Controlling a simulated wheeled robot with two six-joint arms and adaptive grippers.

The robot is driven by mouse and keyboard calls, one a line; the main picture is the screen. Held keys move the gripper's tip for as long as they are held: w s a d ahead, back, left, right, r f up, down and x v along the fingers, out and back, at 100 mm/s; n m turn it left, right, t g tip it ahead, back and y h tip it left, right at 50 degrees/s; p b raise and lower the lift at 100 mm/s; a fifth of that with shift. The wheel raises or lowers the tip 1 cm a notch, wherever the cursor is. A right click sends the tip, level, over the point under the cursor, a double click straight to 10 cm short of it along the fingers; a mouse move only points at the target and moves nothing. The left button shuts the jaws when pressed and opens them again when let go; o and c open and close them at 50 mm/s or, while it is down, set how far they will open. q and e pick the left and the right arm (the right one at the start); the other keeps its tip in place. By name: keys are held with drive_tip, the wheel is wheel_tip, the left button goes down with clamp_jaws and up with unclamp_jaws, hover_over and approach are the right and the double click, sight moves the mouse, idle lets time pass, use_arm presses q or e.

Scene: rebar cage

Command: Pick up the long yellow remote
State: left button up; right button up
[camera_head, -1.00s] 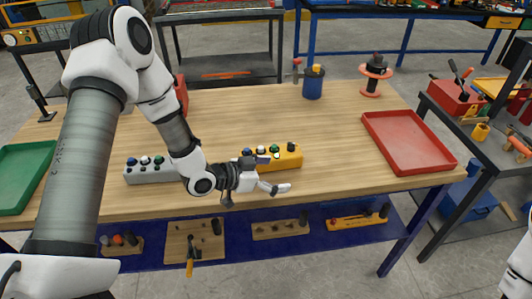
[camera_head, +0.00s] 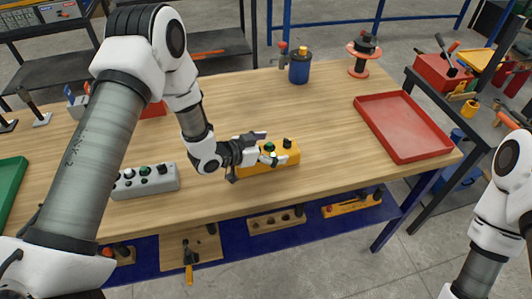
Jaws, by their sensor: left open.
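The long yellow remote (camera_head: 284,154) lies on the wooden table near its front edge, with dark and green buttons on top. My left gripper (camera_head: 268,149) is over the remote's left part, with its fingers apart. The gripper hides part of the remote, and I cannot tell whether the fingers touch it. My right arm shows at the right edge, but its gripper is out of view.
A grey button box (camera_head: 146,182) lies left of my left gripper. A red tray (camera_head: 405,127) is on the right, and a green tray (camera_head: 9,185) at the far left. A blue cup (camera_head: 299,68) and a red spool (camera_head: 363,57) stand at the back. The table's middle is clear.

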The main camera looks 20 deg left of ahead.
use_arm(q)
drive_tip(key=shift+d, duration=0.1)
drive_tip(key=c, duration=1.5)
